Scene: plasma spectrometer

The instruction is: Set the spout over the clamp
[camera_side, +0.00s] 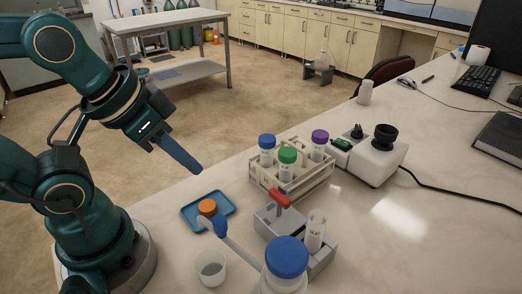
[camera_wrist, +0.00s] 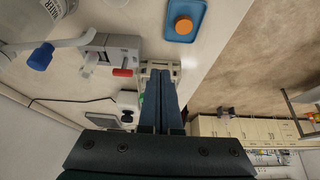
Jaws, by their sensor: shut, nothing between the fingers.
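A bottle with a blue cap (camera_side: 287,257) stands at the front and carries a pale spout (camera_side: 241,250). The grey clamp (camera_side: 268,222) has a red handle (camera_side: 280,198) and stands beside a tube (camera_side: 315,232). In the wrist view the spout (camera_wrist: 72,43) points toward the clamp (camera_wrist: 108,50); the bottle's body is cut off by the frame edge. My gripper (camera_side: 196,171) is shut and empty, high above the tray side; its fingers (camera_wrist: 160,75) overlap the rack in the wrist view.
A rack (camera_side: 262,181) with several capped tubes stands behind the clamp. A blue tray (camera_side: 190,212) holds an orange-capped item (camera_side: 207,208). A white cup (camera_side: 211,268) stands left of the bottle. A white device (camera_side: 375,160) with a cable is right of the rack.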

